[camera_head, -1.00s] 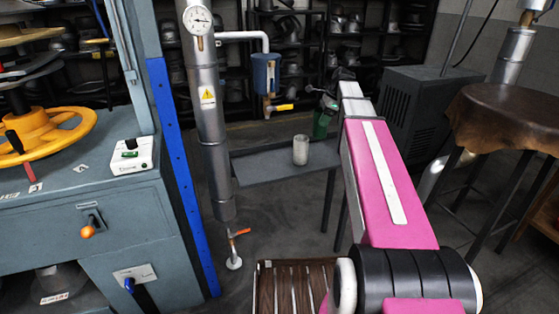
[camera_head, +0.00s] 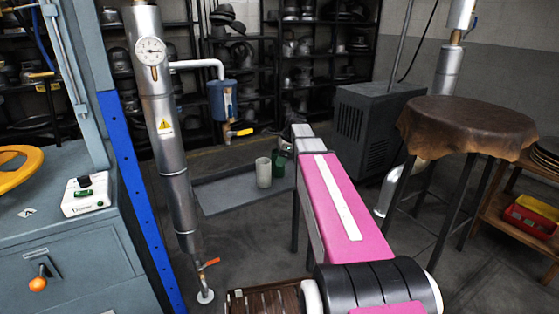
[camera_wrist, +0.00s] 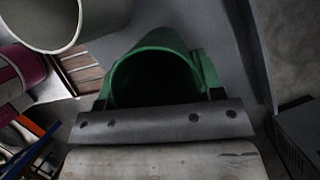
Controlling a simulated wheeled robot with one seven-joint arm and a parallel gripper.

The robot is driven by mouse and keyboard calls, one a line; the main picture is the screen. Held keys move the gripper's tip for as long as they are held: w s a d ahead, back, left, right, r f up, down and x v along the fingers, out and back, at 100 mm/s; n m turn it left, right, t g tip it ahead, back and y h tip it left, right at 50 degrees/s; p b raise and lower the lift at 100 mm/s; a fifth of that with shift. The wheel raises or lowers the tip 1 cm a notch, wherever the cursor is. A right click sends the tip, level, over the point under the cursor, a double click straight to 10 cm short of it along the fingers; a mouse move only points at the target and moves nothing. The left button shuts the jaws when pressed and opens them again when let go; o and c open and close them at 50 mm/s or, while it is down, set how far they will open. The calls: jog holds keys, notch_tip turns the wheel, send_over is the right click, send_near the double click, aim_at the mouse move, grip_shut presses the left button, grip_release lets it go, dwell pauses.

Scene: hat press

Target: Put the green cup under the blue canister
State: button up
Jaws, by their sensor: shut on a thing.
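The green cup (camera_head: 278,165) is in my gripper (camera_head: 284,147), at the far end of my pink arm. In the wrist view the jaws (camera_wrist: 160,122) are shut on the green cup (camera_wrist: 150,42), whose dark opening faces the camera. The blue canister (camera_head: 222,98) hangs from a pipe, with a yellow-handled tap at its bottom. The green cup is lower and to the right of it, not below the tap. I cannot tell whether the cup touches the grey shelf (camera_head: 222,192).
A pale grey cup (camera_head: 263,172) stands on the shelf just left of the green cup; it also shows in the wrist view (camera_wrist: 92,18). A thick metal pipe with a gauge (camera_head: 165,120) rises at left. A leather-topped stool (camera_head: 465,125) stands at right.

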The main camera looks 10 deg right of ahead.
jog(key=shift+f, duration=0.2)
jog(key=o, duration=0.5)
jog(key=shift+f, duration=0.1)
jog(key=o, duration=0.5)
jog(key=shift+c, duration=0.2)
